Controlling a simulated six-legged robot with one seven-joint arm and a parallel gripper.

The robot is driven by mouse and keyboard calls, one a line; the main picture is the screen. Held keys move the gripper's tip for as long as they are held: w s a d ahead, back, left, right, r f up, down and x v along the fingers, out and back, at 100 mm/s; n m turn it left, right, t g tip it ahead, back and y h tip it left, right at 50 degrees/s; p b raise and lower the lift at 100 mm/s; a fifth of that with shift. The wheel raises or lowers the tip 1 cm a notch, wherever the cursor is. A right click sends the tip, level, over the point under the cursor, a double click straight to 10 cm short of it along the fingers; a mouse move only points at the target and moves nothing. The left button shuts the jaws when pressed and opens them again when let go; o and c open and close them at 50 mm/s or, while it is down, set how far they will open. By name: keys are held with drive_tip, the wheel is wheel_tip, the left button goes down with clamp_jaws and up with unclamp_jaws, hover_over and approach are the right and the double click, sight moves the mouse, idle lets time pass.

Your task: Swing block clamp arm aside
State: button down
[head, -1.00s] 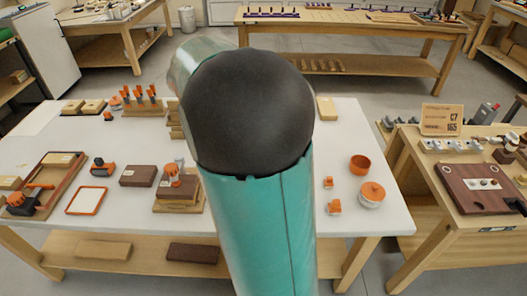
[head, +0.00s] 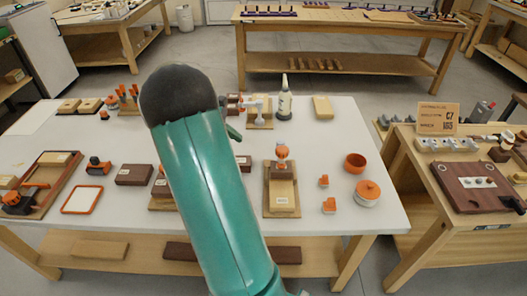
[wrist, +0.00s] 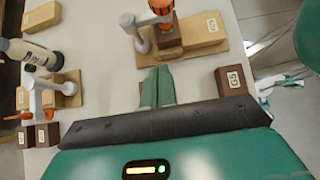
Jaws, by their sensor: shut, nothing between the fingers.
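A block clamp with an orange knob (wrist: 161,7) and a grey arm (wrist: 137,36) stands on a wooden base (wrist: 205,50) at the top of the wrist view. The arm reaches to a brown block (wrist: 167,38) under the knob. In the head view the same clamp's orange knob (head: 281,152) shows right of my arm, over its wooden base (head: 282,199). My gripper (wrist: 157,70) is shut and empty, its green fingers pointing at the clamp's base; I cannot tell whether they touch it. In the head view my arm hides most of the gripper.
A second grey-armed fixture (wrist: 38,98) and a white bottle (wrist: 30,53) stand at the left of the wrist view. A labelled brown block (wrist: 235,80) lies at right. Orange pots (head: 368,192) and small orange pieces (head: 329,206) sit right of the clamp on the white table (head: 345,140).

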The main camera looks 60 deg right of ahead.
drive_tip(key=x, duration=0.4)
drive_tip(key=s+r+x, duration=0.1)
drive_tip(key=x, duration=0.7)
drive_tip(key=shift+s+d+r, duration=0.2)
drive_tip(key=shift+s+d, duration=0.15)
drive_tip(key=shift+d, duration=0.1)
drive_tip(key=shift+s+d, duration=0.25)
drive_tip(key=shift+s, duration=0.1)
